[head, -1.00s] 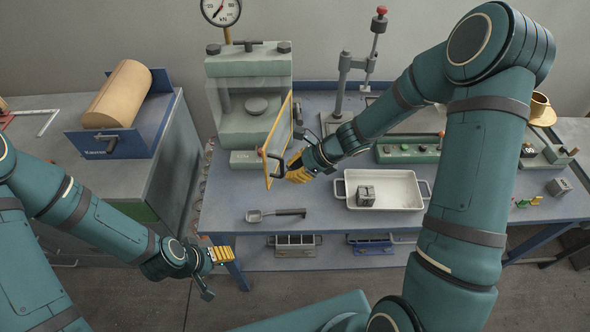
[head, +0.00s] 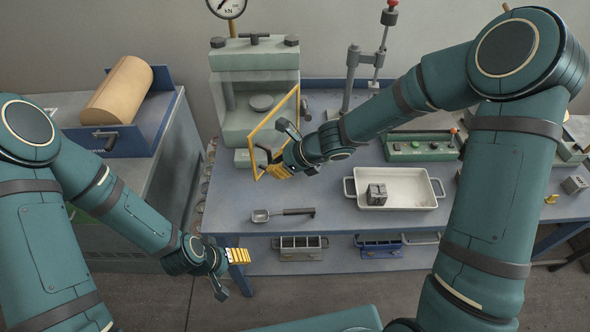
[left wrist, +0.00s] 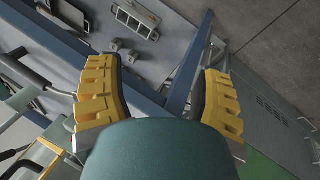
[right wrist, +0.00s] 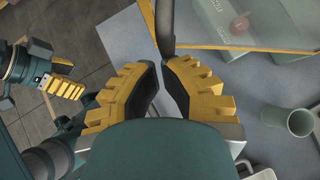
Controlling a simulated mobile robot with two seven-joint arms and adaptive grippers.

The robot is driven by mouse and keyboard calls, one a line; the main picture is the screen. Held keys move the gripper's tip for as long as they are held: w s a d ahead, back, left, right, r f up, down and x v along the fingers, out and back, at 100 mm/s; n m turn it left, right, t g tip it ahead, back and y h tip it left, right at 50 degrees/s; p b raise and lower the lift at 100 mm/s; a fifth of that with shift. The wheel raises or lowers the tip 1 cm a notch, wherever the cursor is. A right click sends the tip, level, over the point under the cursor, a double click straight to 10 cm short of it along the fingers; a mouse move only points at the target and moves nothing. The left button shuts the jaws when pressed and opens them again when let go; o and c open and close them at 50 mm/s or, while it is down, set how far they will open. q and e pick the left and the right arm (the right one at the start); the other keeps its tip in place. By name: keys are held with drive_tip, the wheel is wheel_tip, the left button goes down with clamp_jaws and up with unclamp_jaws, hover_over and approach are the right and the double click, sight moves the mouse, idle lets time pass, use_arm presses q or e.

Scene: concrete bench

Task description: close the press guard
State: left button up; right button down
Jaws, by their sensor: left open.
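The press (head: 258,115) stands at the back left of the bench. Its guard (head: 274,112), a clear panel in a yellow frame, stands swung out from the press front at an angle. The guard also shows at the top of the right wrist view (right wrist: 245,48). My right gripper (head: 276,162) is at the guard's dark handle (right wrist: 165,28), its fingers nearly together with the handle's end between the tips. The exact contact is partly hidden. My left gripper (head: 240,256) is open and empty, low in front of the bench's left front corner.
A white tray (head: 411,202) holding a grey block (head: 376,194) sits right of the guard. A scoop (head: 283,214) lies near the front edge. A stand (head: 351,85) and a green control box (head: 420,148) are behind the tray. A side cabinet with a blue roll holder (head: 140,143) stands left.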

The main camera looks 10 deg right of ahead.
sight(255, 159)
drive_tip(key=w+a, duration=0.1)
drive_tip(key=a, duration=0.1)
drive_tip(key=w+a, duration=0.1)
drive_tip(key=a, duration=0.1)
drive_tip(key=shift+w+b, duration=0.1)
drive_tip(key=shift+b, duration=0.2)
drive_tip(key=shift+w+a+b, duration=0.3)
drive_tip(key=shift+w+a, duration=0.15)
drive_tip(key=shift+a, duration=0.15)
use_arm(q)
wheel_tip(255, 159, down, 8)
drive_tip(key=s+b, duration=0.1)
drive_tip(key=b, duration=0.5)
drive_tip(key=shift+s+d+r+m+g, duration=0.15)
drive_tip(key=shift+d+r+m+g, duration=0.15)
drive_tip(key=shift+g, duration=0.1)
use_arm(e)
drive_tip(key=w+a+m+t+h, duration=0.2)
drive_tip(key=w+a+m+h, duration=0.2)
drive_tip(key=w+m, duration=0.2)
drive_tip(key=w+a+m+t+h, duration=0.2)
drive_tip(key=w+a+m+h, duration=0.1)
drive_tip(key=w, duration=0.7)
drive_tip(key=shift+a+m+h, duration=0.4)
drive_tip(key=shift+a+m, duration=0.4)
drive_tip(key=shift+m, duration=0.6)
